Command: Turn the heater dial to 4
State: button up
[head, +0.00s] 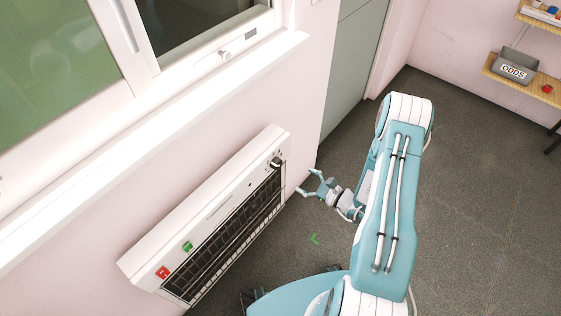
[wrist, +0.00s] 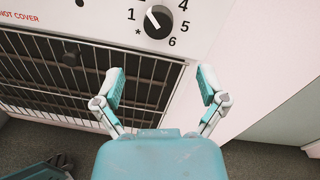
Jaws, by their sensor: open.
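The heater (head: 210,215) is a long white wall unit with a dark grille. Its dial (wrist: 158,21) is a round black knob with a white pointer line, near the top of the wrist view. The pointer slants to the upper left, a little above the printed 1. A star, 1, 4, 5 and 6 show around the knob; the numbers at the top are cut off. In the head view the dial (head: 275,163) is small at the heater's far end. My gripper (wrist: 161,74) is open and empty, below the dial and apart from it. It also shows in the head view (head: 308,182).
A red switch (head: 162,272) and a green switch (head: 187,246) sit at the heater's near end. A window sill (head: 150,145) runs above it.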

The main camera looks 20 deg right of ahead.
aim_at(280, 165)
jog(key=x, duration=1)
jog(key=shift+s, duration=0.1)
jog(key=c, duration=1.2)
